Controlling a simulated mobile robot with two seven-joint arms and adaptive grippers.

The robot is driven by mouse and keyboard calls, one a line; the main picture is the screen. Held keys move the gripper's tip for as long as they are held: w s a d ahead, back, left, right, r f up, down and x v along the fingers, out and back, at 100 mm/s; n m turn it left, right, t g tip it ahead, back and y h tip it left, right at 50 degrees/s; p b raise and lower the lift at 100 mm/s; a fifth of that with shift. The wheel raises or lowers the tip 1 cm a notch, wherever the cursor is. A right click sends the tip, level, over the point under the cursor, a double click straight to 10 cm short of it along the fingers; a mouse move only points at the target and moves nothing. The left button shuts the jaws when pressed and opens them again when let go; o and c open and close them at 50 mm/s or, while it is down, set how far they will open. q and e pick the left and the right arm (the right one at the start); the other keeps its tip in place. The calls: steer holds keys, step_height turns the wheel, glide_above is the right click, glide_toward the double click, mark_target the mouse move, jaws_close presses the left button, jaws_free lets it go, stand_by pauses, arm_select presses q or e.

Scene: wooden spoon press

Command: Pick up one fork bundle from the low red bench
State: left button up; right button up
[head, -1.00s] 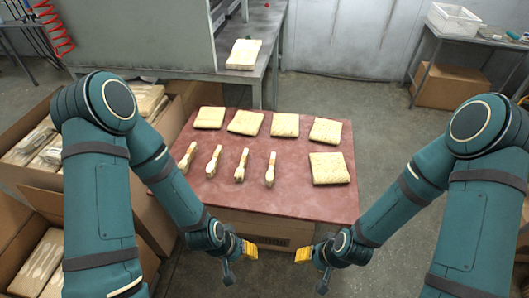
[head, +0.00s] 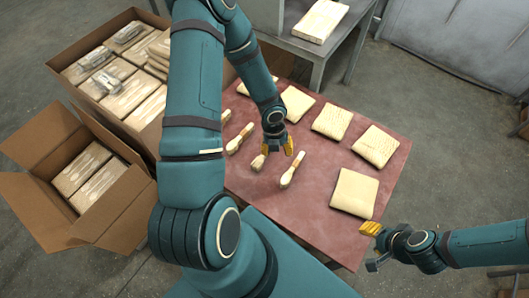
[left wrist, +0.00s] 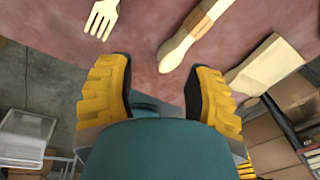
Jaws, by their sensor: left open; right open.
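Several pale wooden cutlery bundles with tan bands lie in a row on the low red bench (head: 315,205). The nearest-right bundle (head: 293,170) is fully in view; the one beside it (head: 258,161) is partly under my left gripper (head: 279,148). In the left wrist view, my left gripper (left wrist: 158,70) is open with nothing between its yellow fingers. A fork head with tines (left wrist: 103,18) lies at upper left, a banded bundle (left wrist: 190,35) just beyond the fingers, and a wide pale piece (left wrist: 264,64) at right. My right gripper (head: 370,247) is open and empty off the bench's near-right edge.
Several pale square packets (head: 354,193) lie along the bench's far and right sides. Open cardboard boxes (head: 90,190) with packed wooden goods stand at left. A grey table (head: 310,48) with another packet stands behind. The bench's near middle is clear.

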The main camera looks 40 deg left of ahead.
mark_target(264, 156)
arm_select(q)
steer(key=a+m+y, duration=0.2)
steer(key=a+m, duration=0.4)
steer(key=a, duration=0.1)
steer(key=f+b, duration=0.1)
steer(key=f, duration=0.2)
steer(key=f+b, duration=0.1)
steer(key=f, duration=0.2)
steer(key=shift+w+d+f+b, duration=0.2)
steer(key=shift+b, duration=0.15)
steer(key=shift+w+d+f+b, duration=0.1)
steer(key=shift+f+b, duration=0.65)
steer(key=shift+f, duration=0.85)
steer(key=shift+w+f+b, duration=0.1)
steer(key=shift+f+b, duration=0.65)
steer(key=shift+f, duration=0.85)
steer(key=shift+r, duration=0.1)
jaws_close()
